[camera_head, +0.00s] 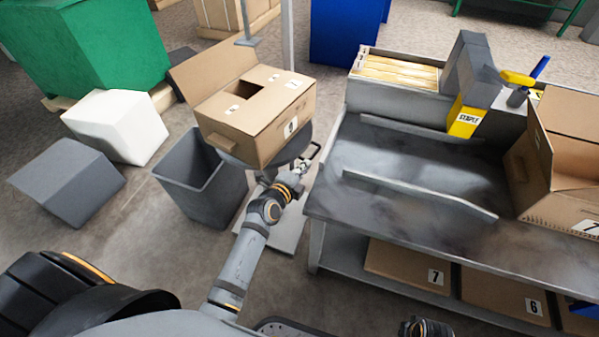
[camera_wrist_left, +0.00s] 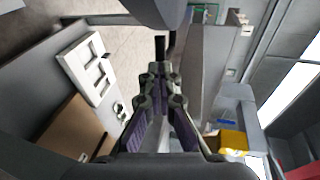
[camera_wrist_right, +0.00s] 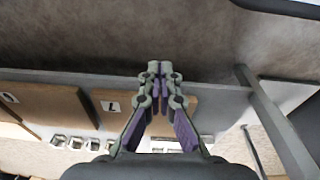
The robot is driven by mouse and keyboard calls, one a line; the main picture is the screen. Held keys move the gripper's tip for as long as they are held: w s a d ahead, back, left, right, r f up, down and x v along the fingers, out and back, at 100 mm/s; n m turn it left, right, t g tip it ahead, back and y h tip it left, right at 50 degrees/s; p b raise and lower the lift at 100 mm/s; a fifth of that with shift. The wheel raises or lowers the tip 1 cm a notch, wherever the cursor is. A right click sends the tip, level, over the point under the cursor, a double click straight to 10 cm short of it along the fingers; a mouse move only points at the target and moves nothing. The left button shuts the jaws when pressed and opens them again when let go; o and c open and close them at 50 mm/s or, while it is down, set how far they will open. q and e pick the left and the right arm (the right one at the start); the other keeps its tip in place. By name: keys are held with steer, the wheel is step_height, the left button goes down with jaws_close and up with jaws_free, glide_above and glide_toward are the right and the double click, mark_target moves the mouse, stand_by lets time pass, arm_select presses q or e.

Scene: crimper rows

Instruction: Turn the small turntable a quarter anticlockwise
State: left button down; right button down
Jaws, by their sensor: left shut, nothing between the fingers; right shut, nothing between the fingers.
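The small turntable (camera_head: 291,151) is a dark round disc on a stand beside the bench, mostly hidden under an open cardboard box (camera_head: 282,125) marked 9. A thin dark handle (camera_head: 316,151) sticks out at its right edge. My left gripper (camera_head: 304,164) is shut and empty close to this handle; I cannot tell whether they touch. In the left wrist view, its fingertips (camera_wrist_left: 160,72) are together, with a dark upright bar (camera_wrist_left: 160,48) just beyond them. My right gripper (camera_wrist_right: 160,72) is shut and empty in the right wrist view, above the floor near the bench's lower shelf.
A metal bench (camera_head: 410,165) with raised rails stands to the right, carrying a yellow-and-grey stapler (camera_head: 467,115) and another open box (camera_head: 563,165). Flat cartons (camera_head: 408,265) lie on its lower shelf. A grey bin (camera_head: 207,190) stands left of the turntable, near white and grey blocks.

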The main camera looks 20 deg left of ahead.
arm_select(q)
steer(key=shift+w+d, duration=0.45)
steer(key=shift+w, duration=0.2)
arm_select(e)
steer(key=r, duration=0.2)
steer(key=shift+a+r, duration=0.35)
steer(key=shift+a, duration=0.05)
arm_select(q)
steer(key=shift+s+r, duration=0.1)
steer(key=v, duration=1.1)
steer(key=shift+s, duration=0.4)
steer(key=shift+a+r, duration=0.1)
steer(key=shift+r, duration=0.05)
